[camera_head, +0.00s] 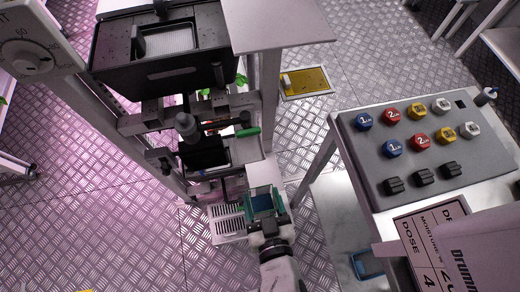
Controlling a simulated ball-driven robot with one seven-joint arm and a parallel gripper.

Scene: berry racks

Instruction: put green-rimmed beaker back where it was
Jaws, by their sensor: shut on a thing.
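The green-rimmed beaker (262,203) is at the lower centre of the head view, with a dark blue inside. My gripper (264,214) reaches up from the bottom edge and is shut on the beaker. The beaker is in front of a pale plate beside the rack's lower end. I cannot tell whether its base touches anything. Its lower part is hidden.
A white slotted tray (227,225) lies just left of the beaker. The rack column holds a black bin (165,75) and a green-handled tool (247,132). On the right stands a table with a button panel (435,150).

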